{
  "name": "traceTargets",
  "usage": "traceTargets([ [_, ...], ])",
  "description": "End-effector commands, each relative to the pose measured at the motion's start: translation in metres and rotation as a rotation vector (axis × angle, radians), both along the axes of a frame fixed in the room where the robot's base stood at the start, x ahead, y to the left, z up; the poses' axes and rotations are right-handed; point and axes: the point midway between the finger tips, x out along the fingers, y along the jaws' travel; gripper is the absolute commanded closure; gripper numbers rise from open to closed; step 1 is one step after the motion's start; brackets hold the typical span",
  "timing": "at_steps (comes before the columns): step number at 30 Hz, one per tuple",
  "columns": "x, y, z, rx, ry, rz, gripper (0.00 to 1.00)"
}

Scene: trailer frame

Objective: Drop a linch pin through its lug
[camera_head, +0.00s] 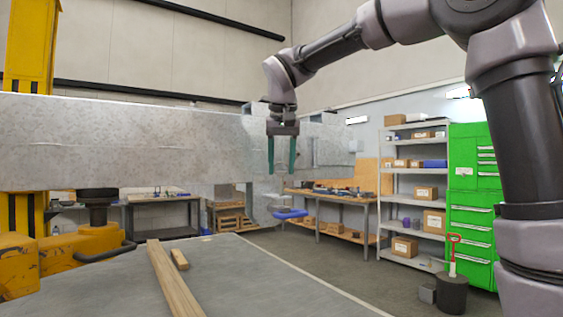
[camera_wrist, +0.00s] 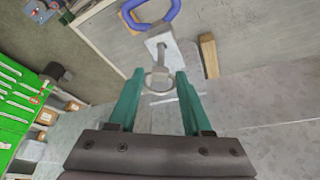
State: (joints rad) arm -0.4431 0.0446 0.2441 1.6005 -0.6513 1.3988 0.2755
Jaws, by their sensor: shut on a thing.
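My gripper (camera_head: 282,170) hangs fingers down in front of the galvanized trailer beam (camera_head: 100,140). In the wrist view its two teal fingers (camera_wrist: 160,72) stand apart, with the metal linch pin (camera_wrist: 158,83) between their tips. The pin's ring shows nearest me, and a short shank points away from it. Beyond it is a pale grey block (camera_wrist: 160,42) with a blue loop handle (camera_wrist: 152,14); the blue handle also shows in the head view (camera_head: 291,213), below and behind my gripper. I cannot tell the lug's hole, or whether the pin touches the block. The pin is too small to make out in the head view.
A workbench (camera_head: 335,203), a shelf rack (camera_head: 412,190) and a green cabinet (camera_head: 473,205) stand behind. A yellow machine (camera_head: 85,250) is at left.

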Motion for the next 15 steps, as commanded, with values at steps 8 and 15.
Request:
traceTargets([
  [8,0.000,0.000,-0.010,0.000,0.000,0.000,1.00],
  [15,0.000,0.000,-0.018,0.000,0.000,0.000,1.00],
])
